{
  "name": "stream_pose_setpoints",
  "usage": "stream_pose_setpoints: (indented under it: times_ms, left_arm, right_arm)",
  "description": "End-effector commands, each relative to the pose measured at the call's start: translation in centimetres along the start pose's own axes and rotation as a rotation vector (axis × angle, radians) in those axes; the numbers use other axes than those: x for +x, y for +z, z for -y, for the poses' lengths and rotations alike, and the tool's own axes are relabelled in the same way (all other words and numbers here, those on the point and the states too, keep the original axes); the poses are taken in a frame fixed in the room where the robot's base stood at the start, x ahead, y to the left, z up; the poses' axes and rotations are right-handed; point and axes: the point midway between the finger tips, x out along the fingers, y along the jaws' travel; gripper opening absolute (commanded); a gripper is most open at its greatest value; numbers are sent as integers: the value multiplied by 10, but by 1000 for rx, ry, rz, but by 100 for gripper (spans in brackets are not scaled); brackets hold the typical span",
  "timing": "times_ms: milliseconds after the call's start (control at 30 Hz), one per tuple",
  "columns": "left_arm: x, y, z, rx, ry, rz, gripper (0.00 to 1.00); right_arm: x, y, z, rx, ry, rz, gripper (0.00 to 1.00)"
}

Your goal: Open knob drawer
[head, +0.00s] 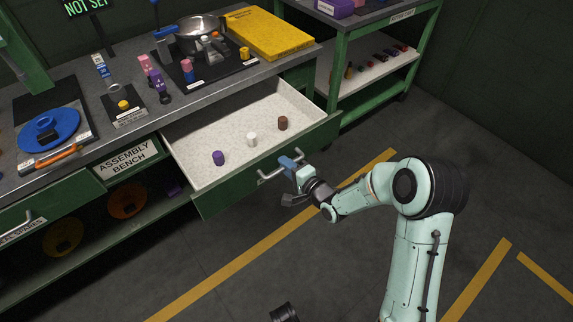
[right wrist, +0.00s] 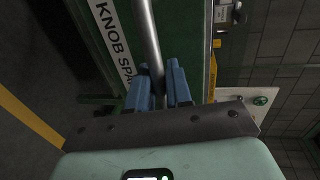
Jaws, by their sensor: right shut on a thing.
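The knob drawer (head: 190,180) is pulled out from the bench, with its white tray showing. It holds a purple knob (head: 218,158), a white knob (head: 251,139) and a brown knob (head: 283,123), all standing apart. My right gripper (head: 291,165) is at the metal bar handle (head: 266,179) on the drawer's green front. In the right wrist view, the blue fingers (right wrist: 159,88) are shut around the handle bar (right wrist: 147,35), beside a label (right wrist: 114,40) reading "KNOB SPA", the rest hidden.
A green shelf unit (head: 340,60) stands at right. The dark floor (head: 240,260) in front of the drawer is mostly clear.

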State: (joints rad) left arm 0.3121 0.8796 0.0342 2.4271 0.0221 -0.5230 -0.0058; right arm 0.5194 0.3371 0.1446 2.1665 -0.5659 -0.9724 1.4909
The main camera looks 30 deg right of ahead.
Motion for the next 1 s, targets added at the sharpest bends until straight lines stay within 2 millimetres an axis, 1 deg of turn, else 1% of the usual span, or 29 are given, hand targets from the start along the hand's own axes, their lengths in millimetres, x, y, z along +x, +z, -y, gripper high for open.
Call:
stream_pose_setpoints:
  times_ms: [200,233,267,533,667,767,867,1000]
  left_arm:
    - [0,0,0,0,0,0,43]
    - [0,0,0,0,0,0,43]
    - [0,0,0,0,0,0,43]
    - [0,0,0,0,0,-1,43]
    - [-2,1,0,0,0,4,43]
    - [-5,6,-2,1,1,16,43]
    - [-10,12,-4,3,2,33,43]
    - [-17,21,-6,5,4,60,43]
  right_arm:
    - [0,0,0,-1,-1,1,0]
    - [0,0,0,-1,-1,1,26]
    - [0,0,0,-1,-1,1,35]
    - [0,0,0,0,0,0,35]
    - [-7,0,1,-1,0,-1,35]
    - [-21,-1,1,0,3,-3,35]
    - [-43,-1,1,0,2,-3,35]
    - [-76,-1,1,-1,3,-3,35]
